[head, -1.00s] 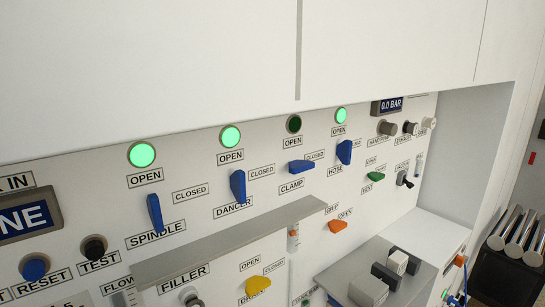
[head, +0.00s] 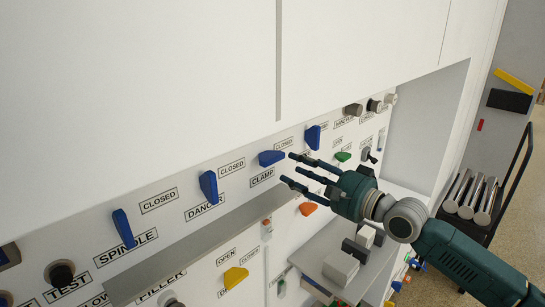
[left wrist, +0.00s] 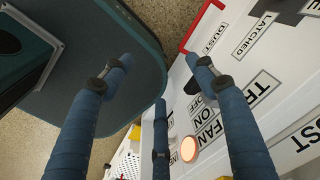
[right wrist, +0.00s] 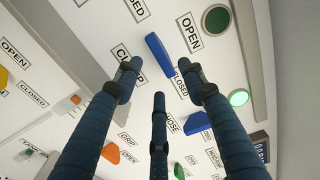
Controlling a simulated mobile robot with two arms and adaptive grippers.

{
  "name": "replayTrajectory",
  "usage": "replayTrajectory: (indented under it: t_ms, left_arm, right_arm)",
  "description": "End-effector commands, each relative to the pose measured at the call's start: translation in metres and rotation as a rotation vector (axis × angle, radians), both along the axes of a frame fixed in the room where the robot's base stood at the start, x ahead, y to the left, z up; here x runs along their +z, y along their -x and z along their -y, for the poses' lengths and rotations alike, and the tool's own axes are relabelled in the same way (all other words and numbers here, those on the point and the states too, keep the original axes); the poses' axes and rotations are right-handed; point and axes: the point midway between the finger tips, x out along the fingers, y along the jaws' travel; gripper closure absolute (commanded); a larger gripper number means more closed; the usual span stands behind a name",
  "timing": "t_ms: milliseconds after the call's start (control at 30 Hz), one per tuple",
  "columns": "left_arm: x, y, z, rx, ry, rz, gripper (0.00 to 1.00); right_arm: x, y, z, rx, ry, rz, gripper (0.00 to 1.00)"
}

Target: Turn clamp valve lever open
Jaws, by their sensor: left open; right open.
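The blue clamp valve lever (head: 271,158) lies roughly horizontal above the CLAMP label in the head view. In the right wrist view the lever (right wrist: 159,54) shows ahead, between the fingertip directions, with the CLAMP, OPEN and CLOSED labels around it. The lamp (right wrist: 215,19) beside its OPEN label is dark green, unlit. My right gripper (head: 292,168) is open and empty, just right of the lever; it appears apart from it.
Blue levers for dancer (head: 208,186), spindle (head: 122,229) and hose (head: 312,138) flank the clamp lever. A grey ledge (head: 195,250) runs below them. An orange lever (head: 307,208) sits below my right gripper. A white overhang covers the panel top.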

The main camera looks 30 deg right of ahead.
Motion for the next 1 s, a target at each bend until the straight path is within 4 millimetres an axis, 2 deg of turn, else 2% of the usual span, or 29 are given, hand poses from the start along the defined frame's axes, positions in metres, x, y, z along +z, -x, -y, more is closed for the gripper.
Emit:
replayTrajectory:
  t_ms: [33, 500, 700, 933, 967, 1000]
  left_arm:
    - [0.006, 0.001, 0.000, 0.000, 0.000, -0.001, 0.42]
    - [0.028, 0.000, 0.000, 0.000, 0.000, 0.001, 0.42]
    - [0.030, -0.002, 0.001, 0.000, 0.001, 0.003, 0.42]
    - [0.030, -0.003, 0.001, 0.000, 0.001, 0.005, 0.42]
    - [0.030, -0.003, 0.001, 0.000, 0.001, 0.005, 0.42]
    - [0.030, -0.003, 0.001, 0.000, 0.001, 0.005, 0.42]
  right_arm:
    - [0.006, -0.007, -0.001, -0.002, -0.004, 0.005, 0.59]
    - [0.003, -0.068, -0.023, -0.002, -0.001, 0.003, 0.59]
    - [0.001, -0.077, -0.026, -0.001, 0.001, 0.001, 0.59]
    - [0.000, -0.077, -0.026, -0.001, 0.002, 0.001, 0.59]
    - [0.000, -0.077, -0.027, -0.001, 0.002, 0.001, 0.61]
    - [0.000, -0.077, -0.026, -0.001, 0.002, 0.001, 0.69]
